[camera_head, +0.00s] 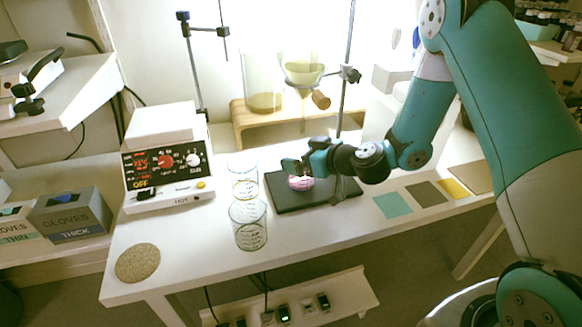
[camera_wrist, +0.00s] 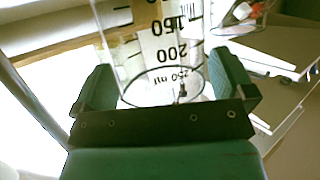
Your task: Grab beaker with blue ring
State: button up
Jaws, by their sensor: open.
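Two clear beakers with printed marks stand on the white table in the head view: a rear beaker (camera_head: 243,183) and a front beaker (camera_head: 248,226). I cannot tell for sure which has a blue ring. My gripper (camera_head: 288,165) is open and empty, to the right of the rear beaker and above a dark plate. In the wrist view a beaker (camera_wrist: 165,50) with 150, 200 and 250 ml marks and a dark ring at its rim lies ahead, between the open fingers of my gripper (camera_wrist: 165,85). Contact is not visible.
A pink-and-white item (camera_head: 301,184) lies on the dark plate (camera_head: 330,197) below my gripper. A hotplate device (camera_head: 166,165) stands at left, and a wooden stand (camera_head: 285,122) with glassware behind. A cork mat (camera_head: 137,263) lies front left.

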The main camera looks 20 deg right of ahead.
jog(key=shift+a, duration=0.25)
jog(key=c, duration=1.3)
jog(key=shift+r, duration=0.15)
